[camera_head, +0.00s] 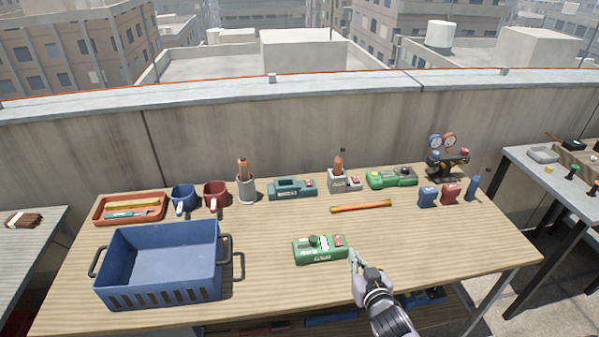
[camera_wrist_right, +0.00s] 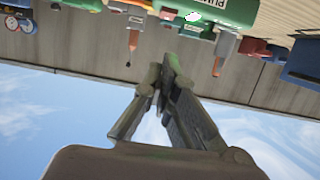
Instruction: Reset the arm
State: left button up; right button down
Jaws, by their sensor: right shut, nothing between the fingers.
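My right gripper (camera_head: 354,258) is at the front middle of the wooden table (camera_head: 270,285), by the right end of a green device (camera_head: 320,249) with a label and small controls. I cannot tell if they touch. In the upside-down right wrist view, the right gripper (camera_wrist_right: 163,70) has its fingers closed together with nothing between them. A green labelled body (camera_wrist_right: 235,10) shows beyond the fingertips at the top. My left gripper is not in view.
A blue crate (camera_head: 160,270) stands front left. An orange tray (camera_head: 130,209), two mugs, a grey cup with tools, more devices and a gauge manifold (camera_head: 447,160) line the back. The right front is clear.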

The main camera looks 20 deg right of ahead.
jog(key=s+a+n+g+y, duration=0.1)
jog(key=s+a+n+g, duration=0.1)
jog(key=s+a+g, duration=0.45)
jog(key=s+a+f+n+g+y, duration=0.1)
jog(key=s+a, duration=0.2)
jog(key=s, duration=0.6)
jog(key=s+a+n+g+y, duration=0.2)
jog(key=s+a+g, duration=0.25)
jog(key=s, duration=0.35)
notch_tip(320, 180, down, 25)
jog(key=s, duration=0.1)
jog(key=s+d+f+g+b, duration=0.1)
jog(key=s+d+f, duration=0.1)
jog(key=s+f, duration=1.5)
jog(key=shift+s+f+h, duration=0.3)
jog(key=shift+f, duration=0.25)
jog(key=shift+d, duration=0.1)
